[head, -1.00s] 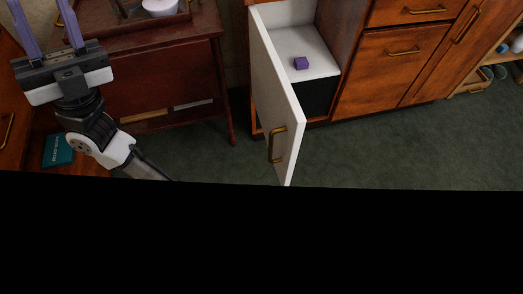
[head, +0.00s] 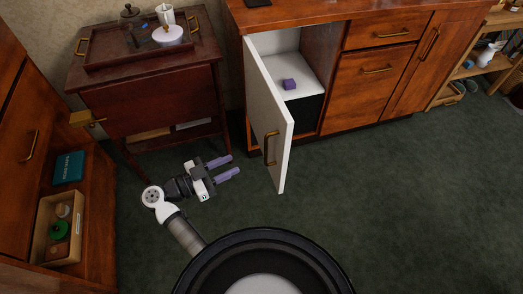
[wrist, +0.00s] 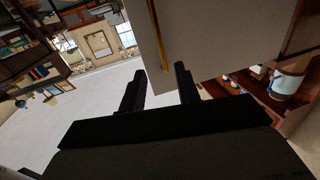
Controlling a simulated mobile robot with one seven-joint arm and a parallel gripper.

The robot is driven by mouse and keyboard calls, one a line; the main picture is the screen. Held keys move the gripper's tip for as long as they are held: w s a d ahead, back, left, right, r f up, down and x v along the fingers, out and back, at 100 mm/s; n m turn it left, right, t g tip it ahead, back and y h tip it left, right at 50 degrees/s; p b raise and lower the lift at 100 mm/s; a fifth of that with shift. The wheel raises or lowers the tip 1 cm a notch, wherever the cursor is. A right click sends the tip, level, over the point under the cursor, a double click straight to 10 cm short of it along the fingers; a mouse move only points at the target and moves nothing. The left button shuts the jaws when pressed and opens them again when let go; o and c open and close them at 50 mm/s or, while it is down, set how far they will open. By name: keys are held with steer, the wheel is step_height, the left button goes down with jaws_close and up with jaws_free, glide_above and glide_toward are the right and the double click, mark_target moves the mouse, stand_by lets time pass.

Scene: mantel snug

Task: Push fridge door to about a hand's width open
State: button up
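The white fridge door (head: 265,105) stands wide open in the head view, hinged on the left of its wooden cabinet and swung out toward me. Its brass handle (head: 270,148) is on the outer face near the free edge. Inside the fridge, a purple block (head: 289,84) sits on a white shelf (head: 305,75). My gripper (head: 232,167) is left of the door, apart from it, with its two purple fingers spread and nothing between them. In the wrist view the door (wrist: 215,45) and its handle (wrist: 159,35) show beyond the open fingers (wrist: 160,88).
A dark wooden side table (head: 150,90) with a tray, a jar, a candle and a white bowl stands behind my gripper. At the left is a wooden cabinet (head: 30,125) with an open lower shelf holding a teal box (head: 69,168). Green carpet to the right is clear.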

steer(key=p+x, duration=0.1)
steer(key=x, duration=1)
steer(key=shift+w+d, duration=0.15)
steer(key=shift+d, duration=0.05)
steer(key=shift+c, duration=0.2)
jaws_close()
